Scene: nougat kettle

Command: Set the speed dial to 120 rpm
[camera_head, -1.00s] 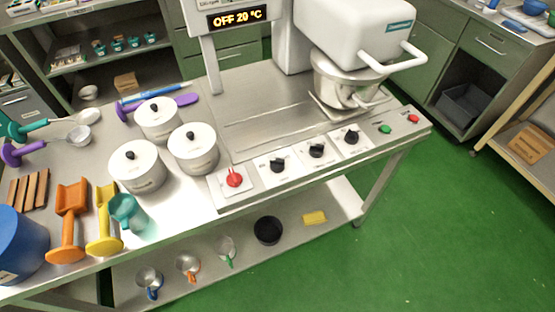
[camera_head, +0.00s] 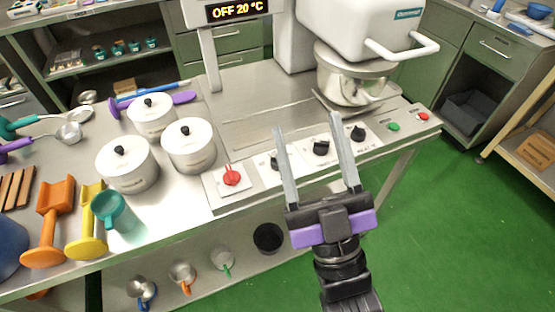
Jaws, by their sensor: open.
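The control strip on the front of the steel machine bench carries a red knob (camera_head: 231,176) and three black dials. The middle black dial (camera_head: 321,147) shows between my fingers, and the right black dial (camera_head: 358,134) sits just right of my right fingertip. The labels are too small to read, so I cannot tell which is the speed dial. My gripper (camera_head: 306,130) is open and empty, with its long grey fingers reaching up over the strip. Contact with any dial cannot be made out.
A green button (camera_head: 393,127) and a red button (camera_head: 423,116) sit right of the dials. The mixer (camera_head: 360,30) with its steel bowl (camera_head: 350,82) stands behind. White lidded pots (camera_head: 190,146) and scoops (camera_head: 50,215) crowd the left. A display (camera_head: 237,11) reads OFF 20 °C.

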